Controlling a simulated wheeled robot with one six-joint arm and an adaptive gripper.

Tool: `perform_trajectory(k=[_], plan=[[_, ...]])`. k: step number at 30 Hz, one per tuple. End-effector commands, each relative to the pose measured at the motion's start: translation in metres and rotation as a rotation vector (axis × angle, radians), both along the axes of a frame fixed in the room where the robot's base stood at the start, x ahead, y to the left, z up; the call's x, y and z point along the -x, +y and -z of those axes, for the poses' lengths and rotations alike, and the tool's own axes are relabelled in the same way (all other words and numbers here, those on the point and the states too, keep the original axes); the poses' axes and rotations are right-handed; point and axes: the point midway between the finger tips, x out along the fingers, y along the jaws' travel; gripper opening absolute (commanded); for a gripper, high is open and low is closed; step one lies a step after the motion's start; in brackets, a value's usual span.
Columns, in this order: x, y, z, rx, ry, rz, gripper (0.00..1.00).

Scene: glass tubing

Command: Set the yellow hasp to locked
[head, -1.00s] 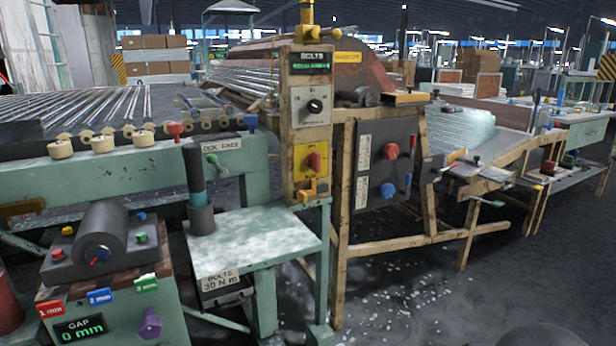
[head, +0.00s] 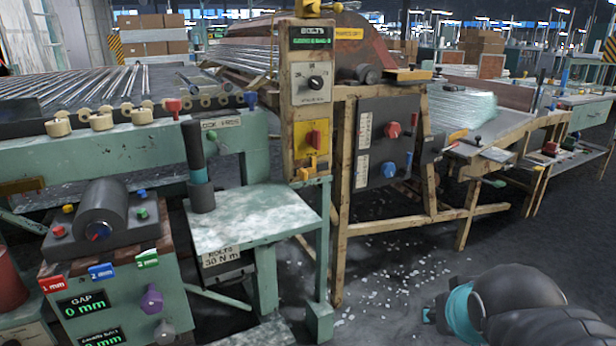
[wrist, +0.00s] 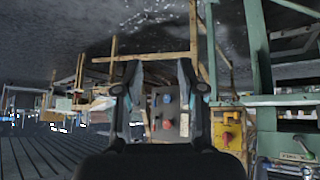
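The yellow hasp (head: 308,173) is small and sits at the bottom of a yellow plate (head: 318,137) on the wooden post, just below a red rotary switch (head: 314,138). Its exact setting is too small to tell. In the wrist view, which is upside down, the yellow plate (wrist: 236,122) shows right of my fingers, with the red switch (wrist: 225,138) on it. My gripper (wrist: 158,82) is open and empty, well short of the panels. In the head view only my arm shows at the lower right; the fingers are not visible there.
Right of the post is a dark panel (head: 385,140) with a red and a blue knob. A green bench (head: 253,220) carrying a dark cylinder (head: 199,165) stands in front of the post at left. Wooden legs stand behind. The floor at lower right is clear apart from white scraps.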

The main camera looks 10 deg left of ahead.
Motion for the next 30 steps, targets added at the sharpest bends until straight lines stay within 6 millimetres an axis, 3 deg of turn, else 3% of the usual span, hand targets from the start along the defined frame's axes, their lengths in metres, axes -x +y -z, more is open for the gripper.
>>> perform_trajectory(k=[3,8,15,19,24,30], plan=[[-0.063,0.003,-0.011,0.026,-0.152,-0.020,0.40],[-0.142,0.025,-0.032,0.026,-0.367,-0.093,0.40],[-0.233,0.090,-0.050,-0.070,-0.651,-0.292,0.40],[-0.261,0.133,-0.052,-0.160,-0.761,-0.423,0.40],[-0.276,0.173,-0.049,-0.261,-0.837,-0.549,0.40],[-0.281,0.189,-0.049,-0.305,-0.861,-0.598,0.40]])
